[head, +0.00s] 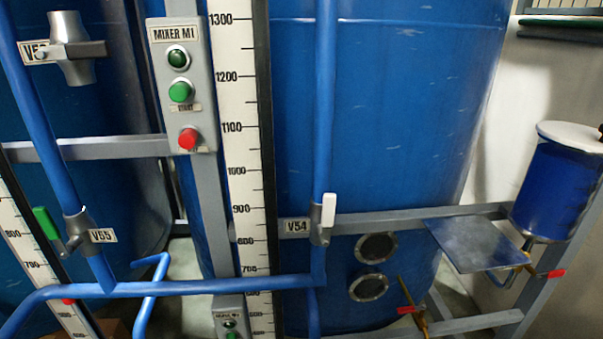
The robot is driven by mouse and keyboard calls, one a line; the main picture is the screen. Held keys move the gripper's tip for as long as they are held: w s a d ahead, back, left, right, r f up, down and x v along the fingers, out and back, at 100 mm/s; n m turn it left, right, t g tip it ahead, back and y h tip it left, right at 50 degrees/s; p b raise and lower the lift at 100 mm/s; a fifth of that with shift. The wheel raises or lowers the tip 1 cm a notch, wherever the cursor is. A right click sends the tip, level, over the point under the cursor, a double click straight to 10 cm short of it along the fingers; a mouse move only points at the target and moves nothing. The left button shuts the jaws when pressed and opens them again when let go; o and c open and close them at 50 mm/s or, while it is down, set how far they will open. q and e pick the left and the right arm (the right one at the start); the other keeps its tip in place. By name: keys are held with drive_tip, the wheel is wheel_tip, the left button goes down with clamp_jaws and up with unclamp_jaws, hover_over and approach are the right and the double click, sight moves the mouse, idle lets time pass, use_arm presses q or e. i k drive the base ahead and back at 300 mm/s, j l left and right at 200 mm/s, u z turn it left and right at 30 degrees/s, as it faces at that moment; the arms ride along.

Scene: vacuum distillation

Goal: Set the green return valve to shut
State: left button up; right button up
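The valve labelled V55 (77,236) sits on a blue pipe at the lower left and has a green lever handle (46,223). The handle sticks out to the upper left of the valve body, at an angle to the pipe. I cannot tell from this view whether the valve is open or shut. Its label plate (103,236) is just to its right. Neither of my grippers is in view, and nothing touches the handle.
Valve V54 (324,220), with a white handle, is on an upright blue pipe (325,100). Another valve (72,48) is at the top left. The mixer M1 button panel (182,85) and a level scale (238,140) stand between. A flat plate (475,244) juts out at right.

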sight(45, 220)
drive_tip(key=u, duration=1.3)
